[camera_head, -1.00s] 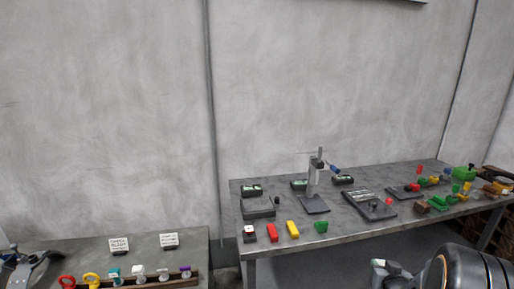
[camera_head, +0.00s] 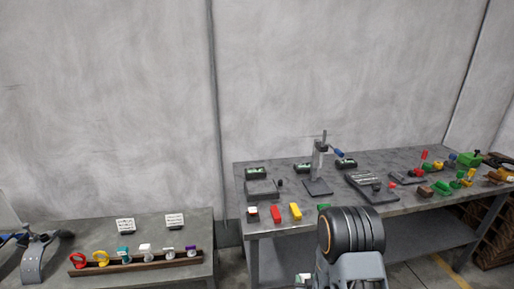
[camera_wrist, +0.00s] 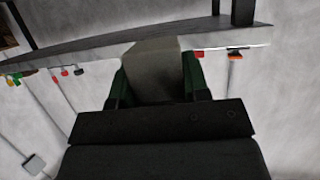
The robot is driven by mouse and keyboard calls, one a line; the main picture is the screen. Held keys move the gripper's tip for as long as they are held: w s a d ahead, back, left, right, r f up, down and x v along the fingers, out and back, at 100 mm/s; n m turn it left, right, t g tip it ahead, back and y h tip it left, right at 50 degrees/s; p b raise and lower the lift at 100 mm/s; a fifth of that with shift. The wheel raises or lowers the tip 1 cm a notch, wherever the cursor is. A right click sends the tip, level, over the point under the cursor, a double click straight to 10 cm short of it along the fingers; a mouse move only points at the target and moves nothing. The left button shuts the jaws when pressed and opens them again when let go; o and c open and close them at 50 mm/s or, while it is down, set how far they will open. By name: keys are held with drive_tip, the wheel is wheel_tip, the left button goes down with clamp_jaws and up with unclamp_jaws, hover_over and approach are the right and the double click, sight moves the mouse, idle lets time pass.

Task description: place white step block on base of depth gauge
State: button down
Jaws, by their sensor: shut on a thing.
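My gripper (camera_wrist: 154,78) is shut on a pale grey-white block, the white step block (camera_wrist: 150,62), held between its two dark green fingers in the wrist view. The far end of the block overlaps the bench edge in that picture; the gap between them cannot be judged. In the head view, a grey upright stand that looks like the depth gauge (camera_head: 319,162) rises from a flat dark base (camera_head: 317,187) on the right bench. The top of this base looks bare. My arm covers part of the bench front there.
The right bench (camera_head: 270,222) also carries red, yellow and green blocks along its front, dark green-topped boxes behind, and a dark plate fixture (camera_head: 372,187). A lower left bench (camera_head: 60,262) holds a wooden rack (camera_head: 140,262) of coloured rings and two small signs.

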drive_tip(key=shift+s+f, duration=0.45)
drive_tip(key=shift+f, duration=0.15)
drive_tip(key=shift+s+f, duration=0.4)
drive_tip(key=shift+f, duration=0.2)
drive_tip(key=shift+d, duration=0.1)
